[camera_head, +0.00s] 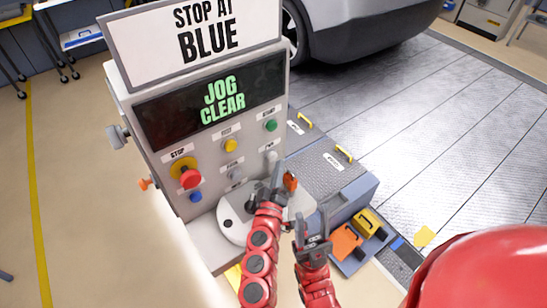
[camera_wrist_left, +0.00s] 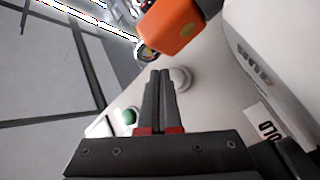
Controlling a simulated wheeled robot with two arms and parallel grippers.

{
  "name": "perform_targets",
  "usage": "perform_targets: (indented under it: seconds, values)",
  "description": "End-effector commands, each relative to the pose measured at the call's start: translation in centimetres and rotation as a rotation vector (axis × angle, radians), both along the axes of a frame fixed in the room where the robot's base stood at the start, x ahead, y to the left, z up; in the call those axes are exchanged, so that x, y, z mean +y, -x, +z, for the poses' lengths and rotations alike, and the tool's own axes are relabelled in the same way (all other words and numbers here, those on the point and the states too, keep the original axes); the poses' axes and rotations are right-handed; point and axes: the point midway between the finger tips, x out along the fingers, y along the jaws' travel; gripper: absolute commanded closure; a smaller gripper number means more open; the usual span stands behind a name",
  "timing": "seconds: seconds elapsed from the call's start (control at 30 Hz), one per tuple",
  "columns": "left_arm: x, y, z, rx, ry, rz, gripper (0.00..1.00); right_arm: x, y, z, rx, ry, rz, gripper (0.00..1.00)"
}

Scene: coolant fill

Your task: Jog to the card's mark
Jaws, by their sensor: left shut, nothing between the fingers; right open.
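The card (camera_head: 205,38) on top of the console reads "STOP AT BLUE". The display (camera_head: 212,98) below it reads "JOG CLEAR" in green. The panel has a red stop button (camera_head: 190,178), a blue button (camera_head: 195,197), a yellow button (camera_head: 230,146), a green button (camera_head: 271,125) and a white button (camera_head: 271,156). A white disc (camera_head: 236,222) sits on the lower ledge, partly hidden by my arm. My left gripper (camera_head: 277,172) is shut and empty, in front of the lower right panel. In the left wrist view its tips (camera_wrist_left: 160,75) appear near a pale round button (camera_wrist_left: 180,78); contact is unclear. My right gripper (camera_head: 311,222) is open and empty, lower right.
An orange part (camera_head: 290,181) is right of my left gripper; an orange body also shows close in the left wrist view (camera_wrist_left: 172,25). A blue-grey tray (camera_head: 372,258) with orange and yellow pieces stands right of my right gripper. A car (camera_head: 365,30) stands behind.

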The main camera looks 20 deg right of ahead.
Motion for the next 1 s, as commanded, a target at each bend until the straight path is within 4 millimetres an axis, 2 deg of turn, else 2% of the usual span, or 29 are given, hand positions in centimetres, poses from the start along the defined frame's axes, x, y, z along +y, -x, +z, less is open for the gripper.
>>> perform_targets:
  seconds: [0.73,1.0]
  values:
    - [0.01,-0.02,-0.01,0.000,0.000,0.000,1.00,0.00,0.00,-0.01,0.000,0.000,0.000,0.51]
    - [0.31,-0.74,-0.02,0.000,-0.001,0.001,1.00,0.00,0.00,-0.15,0.000,0.000,0.000,0.51]
